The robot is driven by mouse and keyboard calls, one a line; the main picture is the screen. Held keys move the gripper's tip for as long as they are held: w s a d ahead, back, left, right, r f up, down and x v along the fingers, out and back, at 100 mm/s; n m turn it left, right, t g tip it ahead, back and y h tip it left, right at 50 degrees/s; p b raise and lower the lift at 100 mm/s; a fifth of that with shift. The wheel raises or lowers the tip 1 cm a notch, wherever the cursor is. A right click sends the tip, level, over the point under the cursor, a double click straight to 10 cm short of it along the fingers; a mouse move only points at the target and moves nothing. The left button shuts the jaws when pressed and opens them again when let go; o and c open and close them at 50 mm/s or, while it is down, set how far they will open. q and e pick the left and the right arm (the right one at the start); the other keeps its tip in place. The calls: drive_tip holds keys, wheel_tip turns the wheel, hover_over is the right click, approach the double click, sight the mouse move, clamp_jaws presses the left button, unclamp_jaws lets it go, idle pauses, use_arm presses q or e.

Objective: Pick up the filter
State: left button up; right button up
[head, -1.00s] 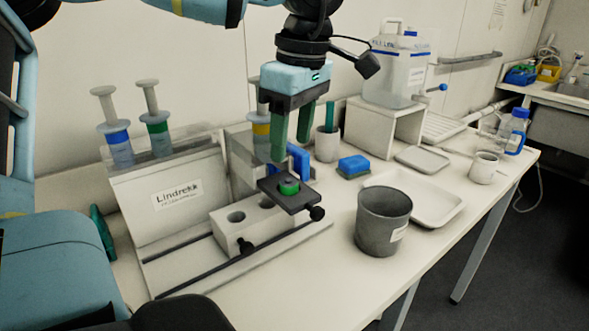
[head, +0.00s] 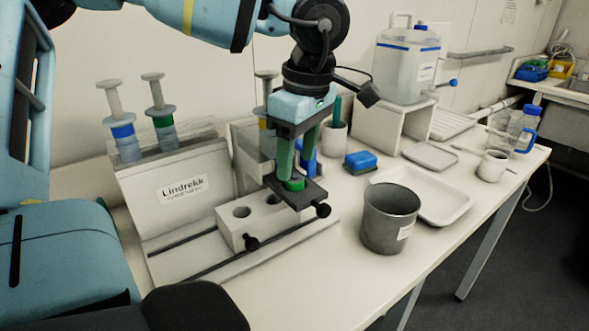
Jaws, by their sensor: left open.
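The filter appears to be the small green round piece (head: 294,185) in the dark clamp plate (head: 313,193) above the white block with round holes (head: 242,213). My left gripper (head: 296,170) points down over it with two green fingers apart. The fingertips are right at the green piece, and the near finger hides part of it. I cannot tell whether they touch it. My right gripper is not in view.
A labelled rack with syringes (head: 184,190) stands left of the block. A grey cup (head: 390,218), a white tray (head: 440,204) and a blue sponge (head: 361,160) are to the right. A white stand (head: 375,127) carries a jug (head: 407,70). The table's front is clear.

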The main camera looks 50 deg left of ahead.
sight(295, 176)
use_arm(q)
drive_tip(key=shift+a+f, duration=0.15)
drive_tip(key=shift+f, duration=0.6)
drive_tip(key=shift+a+f, duration=0.1)
drive_tip(key=shift+f, duration=0.65)
drive_tip(key=c, duration=1)
